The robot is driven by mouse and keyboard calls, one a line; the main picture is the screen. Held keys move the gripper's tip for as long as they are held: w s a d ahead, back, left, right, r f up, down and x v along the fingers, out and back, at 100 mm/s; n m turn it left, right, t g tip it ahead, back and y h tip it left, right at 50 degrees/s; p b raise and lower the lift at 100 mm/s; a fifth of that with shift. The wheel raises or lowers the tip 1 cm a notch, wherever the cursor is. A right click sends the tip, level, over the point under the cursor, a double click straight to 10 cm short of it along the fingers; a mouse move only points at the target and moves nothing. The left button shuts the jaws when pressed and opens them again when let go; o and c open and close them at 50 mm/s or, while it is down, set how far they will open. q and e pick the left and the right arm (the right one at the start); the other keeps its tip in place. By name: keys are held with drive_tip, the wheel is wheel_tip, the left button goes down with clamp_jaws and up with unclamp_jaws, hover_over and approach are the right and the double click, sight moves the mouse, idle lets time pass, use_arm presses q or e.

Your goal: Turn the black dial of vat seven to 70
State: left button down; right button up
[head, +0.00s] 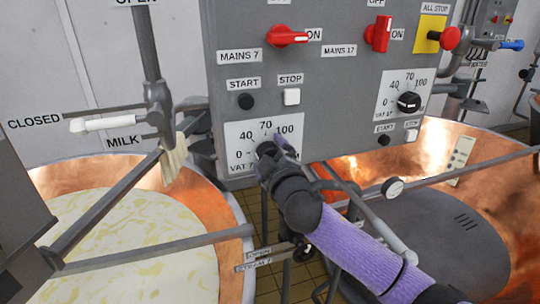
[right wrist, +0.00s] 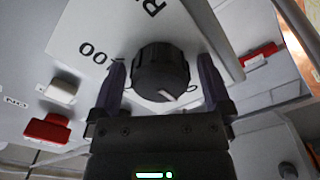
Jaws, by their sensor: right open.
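The black dial of vat seven (head: 266,148) is on a white scale plate (head: 237,141) marked 0, 40, 70, 100 and VAT 7, low on the grey panel. My right gripper (head: 277,150) is at the dial and hides much of it in the head view. In the right wrist view the dial (right wrist: 160,72) sits between the two open fingers of my right gripper (right wrist: 163,88), with a small gap visible on each side. A white mark on the dial points to the lower right there; which number it meets cannot be told. My left gripper is not in view.
Copper vats (head: 232,262) stand below on both sides.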

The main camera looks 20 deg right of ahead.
drive_tip(key=c, duration=1.2)
